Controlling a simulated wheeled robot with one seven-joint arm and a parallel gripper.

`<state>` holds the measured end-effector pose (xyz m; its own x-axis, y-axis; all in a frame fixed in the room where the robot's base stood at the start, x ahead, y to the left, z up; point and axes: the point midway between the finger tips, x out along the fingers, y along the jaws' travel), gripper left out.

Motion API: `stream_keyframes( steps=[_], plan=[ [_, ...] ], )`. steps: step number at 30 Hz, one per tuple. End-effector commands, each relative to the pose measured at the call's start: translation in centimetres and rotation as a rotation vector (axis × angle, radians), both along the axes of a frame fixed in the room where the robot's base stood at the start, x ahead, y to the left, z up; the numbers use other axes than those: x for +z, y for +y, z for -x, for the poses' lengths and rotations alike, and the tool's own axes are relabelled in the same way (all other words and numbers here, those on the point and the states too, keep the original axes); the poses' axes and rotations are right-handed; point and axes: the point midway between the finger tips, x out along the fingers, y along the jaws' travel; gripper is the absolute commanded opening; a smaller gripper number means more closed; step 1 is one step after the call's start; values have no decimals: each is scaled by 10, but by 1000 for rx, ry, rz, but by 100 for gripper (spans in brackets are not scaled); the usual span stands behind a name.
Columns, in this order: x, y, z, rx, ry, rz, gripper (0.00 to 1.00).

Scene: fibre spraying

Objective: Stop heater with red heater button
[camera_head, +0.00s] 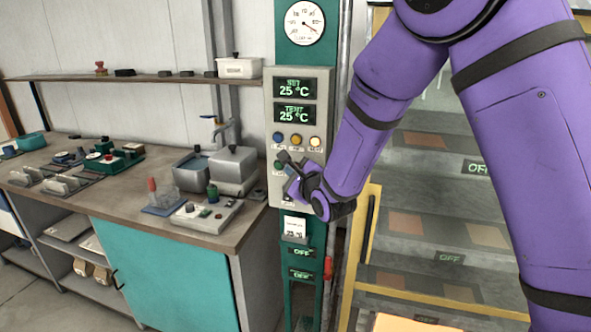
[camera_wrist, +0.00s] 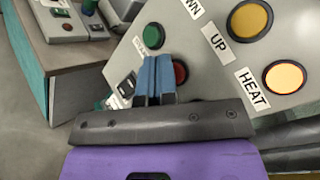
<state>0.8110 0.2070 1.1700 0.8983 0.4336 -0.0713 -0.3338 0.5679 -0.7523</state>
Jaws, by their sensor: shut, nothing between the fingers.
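The grey control panel (camera_head: 321,112) stands on a green column, with two displays that both read 25 °C. My gripper (camera_head: 285,158) is in front of its lower part. In the wrist view my gripper's blue fingers (camera_wrist: 157,62) are shut together and empty. The red button (camera_wrist: 181,73) shows just right of the fingertips, partly hidden behind them. I cannot tell whether they touch it. A green button (camera_wrist: 153,36) is just above the fingertips. Yellow buttons lie to the right, by the UP label (camera_wrist: 218,41) and the HEAT label (camera_wrist: 252,88). The red button is hidden in the head view.
A workbench (camera_head: 130,205) with several tools and boxes stands left of the column. A gauge (camera_head: 304,22) is above the panel, and OFF displays (camera_head: 302,252) are below. A yellow-framed rack (camera_head: 362,250) stands to the right, behind my arm.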

Motion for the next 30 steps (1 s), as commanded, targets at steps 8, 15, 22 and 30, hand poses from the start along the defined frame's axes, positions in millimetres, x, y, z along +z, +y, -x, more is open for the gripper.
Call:
stream_keyframes(
  steps=[8, 15, 22, 30],
  plan=[
    [0, -2, -3, -1, 0, 0, 0],
    [0, -2, -5, -1, 0, 0, 0],
    [0, -2, -4, -1, -1, 0, 0],
    [1, 2, 5, 0, -1, -1, 0]
  ],
)
